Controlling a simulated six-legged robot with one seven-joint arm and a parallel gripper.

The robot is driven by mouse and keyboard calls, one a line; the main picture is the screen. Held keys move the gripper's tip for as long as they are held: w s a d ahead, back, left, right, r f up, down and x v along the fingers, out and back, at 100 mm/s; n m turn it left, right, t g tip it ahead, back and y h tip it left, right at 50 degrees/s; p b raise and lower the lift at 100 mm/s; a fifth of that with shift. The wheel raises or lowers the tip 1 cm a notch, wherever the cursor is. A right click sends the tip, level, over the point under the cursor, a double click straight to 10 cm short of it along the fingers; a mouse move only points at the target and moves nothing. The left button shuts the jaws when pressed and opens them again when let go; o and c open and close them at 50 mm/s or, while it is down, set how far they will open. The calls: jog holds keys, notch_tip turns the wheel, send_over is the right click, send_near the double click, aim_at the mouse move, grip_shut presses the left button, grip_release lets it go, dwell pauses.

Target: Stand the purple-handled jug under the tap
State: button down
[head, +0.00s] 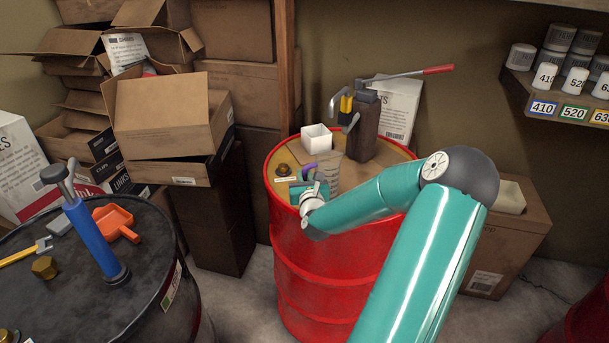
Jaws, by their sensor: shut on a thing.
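The clear jug (328,177) with a purple handle (309,172) stands upright on or just above the top of the red drum (320,233). My gripper (309,180) reaches in from the right and is shut at the handle; the fingertips are small and partly hidden. The tap (351,119) is on the dark pump body (363,131) at the back of the drum top, behind and to the right of the jug. The jug is in front of it, and I cannot tell whether its mouth is below the spout.
A white square container (316,139) and a small brown round cap (284,170) are on the drum top. The pump's red-ended lever (437,69) sticks out right. A black drum (95,290) with a blue hand pump (92,237) stands left. Cardboard boxes (170,120) are stacked behind.

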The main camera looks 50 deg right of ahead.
jog(key=shift+f, duration=0.15)
jog(key=c, duration=1.3)
grip_release()
jog(key=v, duration=1.3)
jog(key=shift+s+a, duration=0.3)
jog(key=shift+w, duration=0.1)
